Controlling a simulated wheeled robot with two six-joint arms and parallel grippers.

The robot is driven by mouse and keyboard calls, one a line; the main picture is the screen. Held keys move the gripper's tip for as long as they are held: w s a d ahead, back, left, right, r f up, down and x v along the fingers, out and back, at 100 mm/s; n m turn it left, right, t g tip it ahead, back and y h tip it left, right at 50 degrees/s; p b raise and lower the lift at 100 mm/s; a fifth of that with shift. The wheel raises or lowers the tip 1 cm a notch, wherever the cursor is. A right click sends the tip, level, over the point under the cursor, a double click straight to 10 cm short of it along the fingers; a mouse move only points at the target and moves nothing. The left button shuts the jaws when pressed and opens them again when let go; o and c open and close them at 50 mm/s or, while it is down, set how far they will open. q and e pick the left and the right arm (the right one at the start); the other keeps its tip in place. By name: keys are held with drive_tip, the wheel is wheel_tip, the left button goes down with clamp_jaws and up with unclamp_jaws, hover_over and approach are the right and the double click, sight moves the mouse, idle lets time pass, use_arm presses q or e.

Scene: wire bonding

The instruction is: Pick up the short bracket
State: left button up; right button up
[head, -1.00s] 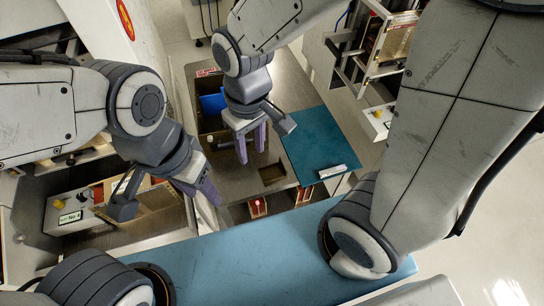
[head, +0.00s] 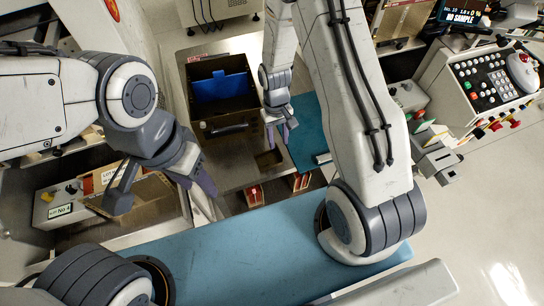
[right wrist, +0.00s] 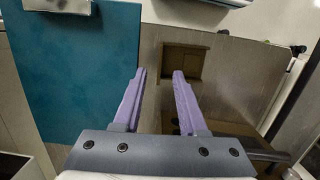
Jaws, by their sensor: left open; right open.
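I cannot identify a short bracket for certain. A small pale metal piece (head: 323,158) lies at the near edge of the teal mat (head: 306,135), partly hidden by my right arm. A pale metal piece (right wrist: 60,5) also shows on the teal mat (right wrist: 75,75) in the right wrist view, cut off by the top edge. My right gripper (head: 279,138) is open and empty above the metal worktop, beside the mat. In the right wrist view its purple fingers (right wrist: 158,85) are apart with nothing between them. My left gripper (head: 200,185) is open at the left, away from the mat.
A dark bin (head: 208,70) with a blue panel stands on the metal worktop (head: 237,172). A square recess (head: 268,160) is cut into the worktop; it also shows in the right wrist view (right wrist: 184,62). A blue bench (head: 230,245) lies in front. A control panel (head: 495,85) stands at right.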

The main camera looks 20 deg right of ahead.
sight(279, 149)
drive_tip(key=f, duration=0.2)
drive_tip(key=s+f, duration=0.1)
drive_tip(key=f, duration=0.2)
drive_tip(key=shift+d+p, duration=0.1)
drive_tip(key=shift+p, duration=0.25)
clamp_jaws()
idle(1.0)
